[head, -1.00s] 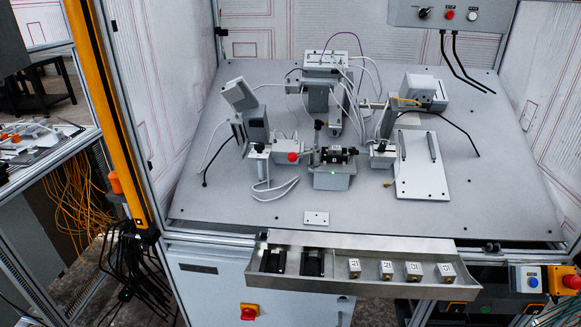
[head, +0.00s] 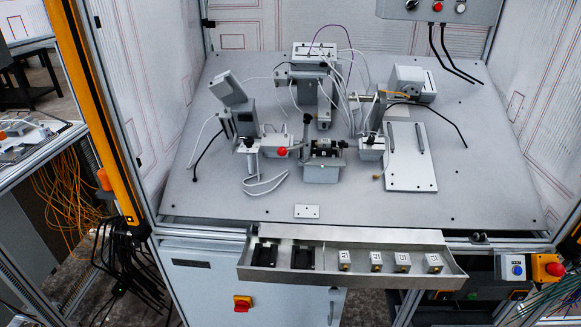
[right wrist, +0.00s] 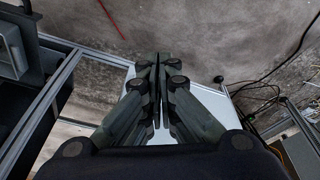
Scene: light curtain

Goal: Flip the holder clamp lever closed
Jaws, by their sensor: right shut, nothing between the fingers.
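The holder (head: 322,172) is a small grey block with a black clamp on top, in the middle of the grey work plate in the head view. The holder is not in that view. My left gripper is in neither view.
A metal tray (head: 350,274) with black pieces and several small blocks runs along the plate's front edge. Upright fixtures and loose cables (head: 262,182) surround the holder. A white plate with handles (head: 410,172) lies to the right. The plate's front is mostly clear.

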